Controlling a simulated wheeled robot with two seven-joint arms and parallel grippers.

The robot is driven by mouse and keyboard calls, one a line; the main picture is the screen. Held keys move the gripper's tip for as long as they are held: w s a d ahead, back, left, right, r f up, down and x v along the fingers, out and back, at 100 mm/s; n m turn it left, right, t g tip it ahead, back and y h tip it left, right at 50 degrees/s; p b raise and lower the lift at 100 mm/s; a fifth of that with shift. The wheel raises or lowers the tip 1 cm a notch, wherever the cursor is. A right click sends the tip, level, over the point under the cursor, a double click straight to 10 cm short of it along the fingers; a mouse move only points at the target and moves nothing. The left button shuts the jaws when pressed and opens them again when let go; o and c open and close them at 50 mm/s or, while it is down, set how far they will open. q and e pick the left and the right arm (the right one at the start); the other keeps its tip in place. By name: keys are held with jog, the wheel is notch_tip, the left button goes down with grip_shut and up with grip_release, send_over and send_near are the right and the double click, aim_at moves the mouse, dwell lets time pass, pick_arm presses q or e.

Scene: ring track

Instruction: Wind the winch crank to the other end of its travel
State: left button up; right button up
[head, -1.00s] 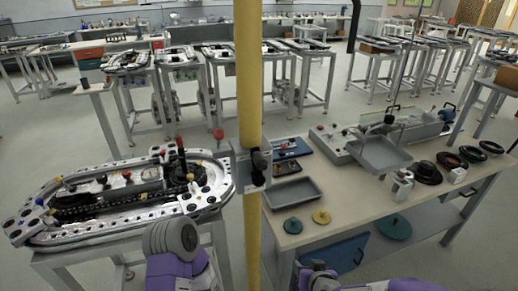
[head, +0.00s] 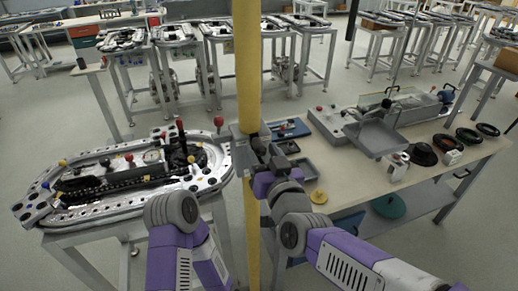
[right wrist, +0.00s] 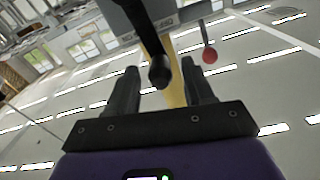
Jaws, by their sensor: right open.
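The winch (head: 243,140) is a grey box on the yellow pole in the middle of the head view. Its dark crank handle (right wrist: 158,72) shows in the right wrist view, with its rounded end toward the camera. My right gripper (head: 268,158) is at the winch in the head view and hides part of it. In the right wrist view my right gripper (right wrist: 158,68) is open, with the handle between its two fingers and gaps on both sides. My left gripper is not in view.
The yellow pole (head: 249,70) stands close in front. A ring-track table (head: 120,185) is at left. A workbench (head: 345,185) with trays and black rings is at right. Free floor (head: 215,100) lies behind.

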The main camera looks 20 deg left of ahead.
jog(key=shift+x, duration=1.25)
grip_shut()
